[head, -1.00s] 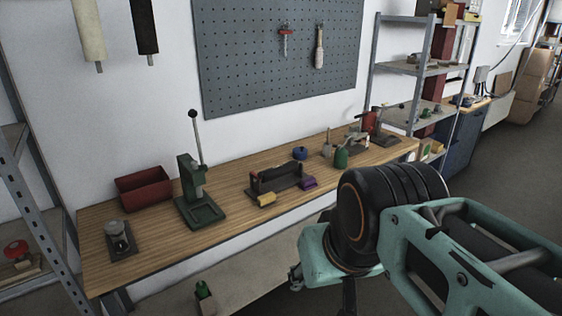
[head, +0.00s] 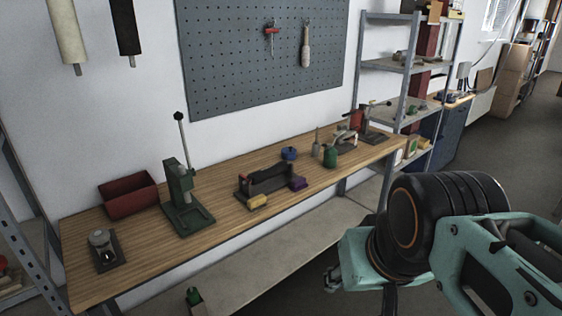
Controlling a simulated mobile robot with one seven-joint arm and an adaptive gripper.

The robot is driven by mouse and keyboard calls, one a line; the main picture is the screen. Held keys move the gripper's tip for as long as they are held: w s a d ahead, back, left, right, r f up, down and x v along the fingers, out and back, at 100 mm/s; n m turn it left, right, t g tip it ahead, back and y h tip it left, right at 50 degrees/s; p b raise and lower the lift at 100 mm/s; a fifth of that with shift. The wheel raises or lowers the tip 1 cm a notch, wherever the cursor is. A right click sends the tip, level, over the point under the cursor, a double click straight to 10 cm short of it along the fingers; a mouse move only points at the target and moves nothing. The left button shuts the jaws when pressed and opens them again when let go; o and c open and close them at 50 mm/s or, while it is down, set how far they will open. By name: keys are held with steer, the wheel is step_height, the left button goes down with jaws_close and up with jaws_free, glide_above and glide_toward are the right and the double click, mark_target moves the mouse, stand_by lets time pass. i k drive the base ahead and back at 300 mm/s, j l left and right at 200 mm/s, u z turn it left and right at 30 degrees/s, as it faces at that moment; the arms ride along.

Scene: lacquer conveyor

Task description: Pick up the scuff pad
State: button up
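A small purple pad-like block (head: 297,183) lies on the wooden workbench (head: 225,232), at the right end of a dark holder; it looks most like the scuff pad, though it is too small to be sure. A yellow block (head: 257,201) lies at the front of the same holder. My gripper (head: 333,280) shows only in part, below my arm at the lower right. It is in front of the bench, well apart from both blocks. Its fingers are too small and hidden to tell open from shut.
The dark holder (head: 268,181) stands mid-bench. A green lever press (head: 184,200), a red bin (head: 130,196) and a small grey device (head: 103,248) stand left. A blue item (head: 289,153), a green bottle (head: 330,156) and other tools stand right. A lower shelf (head: 255,262) runs beneath.

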mark_target(300, 184)
steer(key=i+l, duration=0.1)
steer(key=i, duration=0.75)
steer(key=i+l, duration=0.1)
steer(key=i, duration=0.8)
steer(key=i+l+u, duration=0.4)
steer(key=i+l, duration=0.15)
steer(key=l, duration=0.25)
steer(key=j+z, duration=0.2)
steer(key=j, duration=0.25)
steer(key=k+j+z, duration=0.15)
steer(key=j, duration=0.25)
